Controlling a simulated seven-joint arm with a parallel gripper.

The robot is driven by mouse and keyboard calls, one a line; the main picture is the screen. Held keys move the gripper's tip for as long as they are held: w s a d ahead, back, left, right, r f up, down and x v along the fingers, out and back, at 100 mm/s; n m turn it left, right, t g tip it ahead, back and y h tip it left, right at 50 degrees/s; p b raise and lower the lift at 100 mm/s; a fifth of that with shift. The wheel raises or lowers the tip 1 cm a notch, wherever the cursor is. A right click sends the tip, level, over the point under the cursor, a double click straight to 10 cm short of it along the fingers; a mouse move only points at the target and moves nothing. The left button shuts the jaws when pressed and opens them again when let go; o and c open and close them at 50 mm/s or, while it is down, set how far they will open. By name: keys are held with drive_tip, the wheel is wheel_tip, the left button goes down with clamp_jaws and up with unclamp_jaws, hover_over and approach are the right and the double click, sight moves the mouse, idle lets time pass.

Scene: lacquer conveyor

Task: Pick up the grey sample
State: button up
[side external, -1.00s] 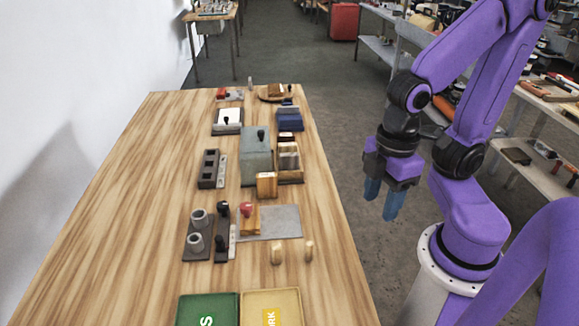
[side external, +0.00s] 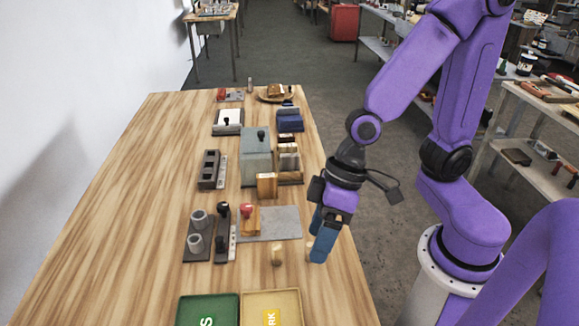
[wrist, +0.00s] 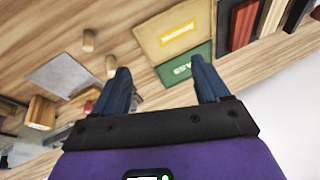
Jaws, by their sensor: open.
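Several grey things are in the side view, and I cannot tell which is the sample. A flat grey sheet (side external: 283,222) lies on the table, and also shows in the wrist view (wrist: 62,74). Two grey cylinders, one farther (side external: 199,217) and one nearer (side external: 195,243), stand in a dark holder (side external: 188,256). A grey box (side external: 256,166) with a dark knob stands farther back. My gripper (side external: 318,238) is open and empty over the table's right edge, right of the sheet. Its fingers also show in the wrist view (wrist: 160,72).
A wooden peg (side external: 277,255) stands near my gripper; another is partly hidden behind the fingers. A green tray (side external: 184,310) and a yellow tray (side external: 253,297) are at the front. Stamps, blocks and racks line the table's middle. The left side of the table (side external: 120,220) is clear.

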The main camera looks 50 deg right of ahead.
drive_tip(key=w+a+f+m+t, duration=0.1)
drive_tip(key=w+f+m+t, duration=0.15)
drive_tip(key=w, duration=0.25)
drive_tip(key=w+a+f+m+t, duration=0.1)
drive_tip(key=w+m, duration=0.3)
drive_tip(key=m+t+h, duration=0.5)
drive_tip(key=m+h, duration=0.4)
drive_tip(key=h, duration=0.5)
approach(290, 156)
drive_tip(key=x, duration=0.4)
drive_tip(key=shift+w+d+f, duration=0.1)
drive_tip(key=shift+w+d, duration=0.1)
drive_tip(key=shift+d, duration=0.2)
drive_tip(key=shift+x, duration=2.9)
drive_tip(key=shift+w+a, duration=0.1)
drive_tip(key=shift+a, duration=0.05)
drive_tip(key=c, duration=0.7)
